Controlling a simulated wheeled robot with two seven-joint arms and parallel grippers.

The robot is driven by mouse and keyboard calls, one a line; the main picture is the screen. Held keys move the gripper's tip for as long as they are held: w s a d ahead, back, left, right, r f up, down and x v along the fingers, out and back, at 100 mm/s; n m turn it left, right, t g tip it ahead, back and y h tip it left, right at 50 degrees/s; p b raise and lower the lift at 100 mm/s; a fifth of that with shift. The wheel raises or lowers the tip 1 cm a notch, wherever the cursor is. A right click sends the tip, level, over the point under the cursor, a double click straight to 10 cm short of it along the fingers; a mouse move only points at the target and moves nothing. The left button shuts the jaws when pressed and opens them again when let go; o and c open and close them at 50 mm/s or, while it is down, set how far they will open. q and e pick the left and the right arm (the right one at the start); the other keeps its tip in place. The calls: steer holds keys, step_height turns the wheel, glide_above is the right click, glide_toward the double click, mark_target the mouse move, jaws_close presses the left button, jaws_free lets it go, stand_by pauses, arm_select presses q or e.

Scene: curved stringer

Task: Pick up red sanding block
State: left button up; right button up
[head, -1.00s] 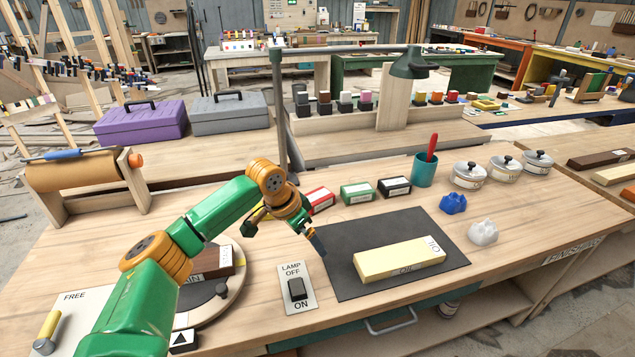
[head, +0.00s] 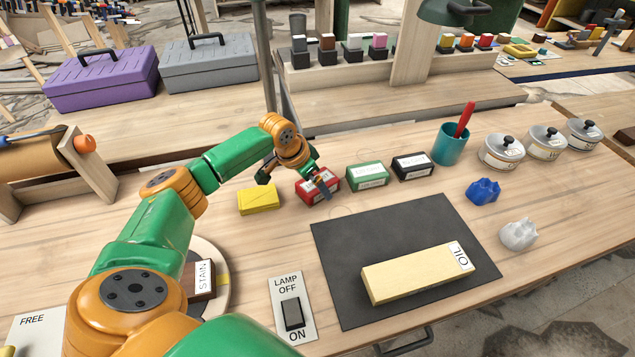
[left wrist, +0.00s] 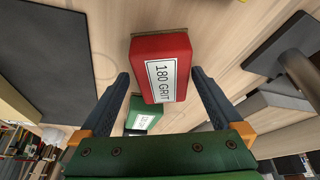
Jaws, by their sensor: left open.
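The red sanding block (head: 319,187) lies on the workbench, between a yellow block and a green block. In the left wrist view the red block (left wrist: 160,68) shows its white "180 GRIT" label and sits between the two fingers. My left gripper (head: 293,181) is at the red block, its fingers open on either side of it; one finger partly covers the block in the head view. In the left wrist view the left gripper (left wrist: 160,88) is open, with a gap between each finger and the block. My right gripper is not in view.
A yellow block (head: 259,198) lies left of the red one. A green block (head: 367,176) and a black block (head: 413,166) lie to its right. A dark mat (head: 345,315) with a pale oil block (head: 415,275) lies in front. A lamp post (head: 266,60) stands behind.

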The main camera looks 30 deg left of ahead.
arm_select(q)
steer(key=shift+w+a+f, duration=0.1)
steer(key=shift+w+f, duration=0.35)
steer(key=shift+f, duration=0.2)
steer(key=shift+s+r, duration=0.1)
steer(key=shift+s, duration=0.05)
steer(key=c, duration=1.5)
steer(key=shift+r, duration=0.35)
step_height(320, 180, up, 3)
steer(key=shift+f+b, duration=0.1)
steer(key=shift+b, duration=0.2)
steer(key=s+d+r, duration=0.8)
steer(key=d+r, duration=0.1)
steer(key=d, duration=0.2)
steer(key=shift+s+r, duration=0.25)
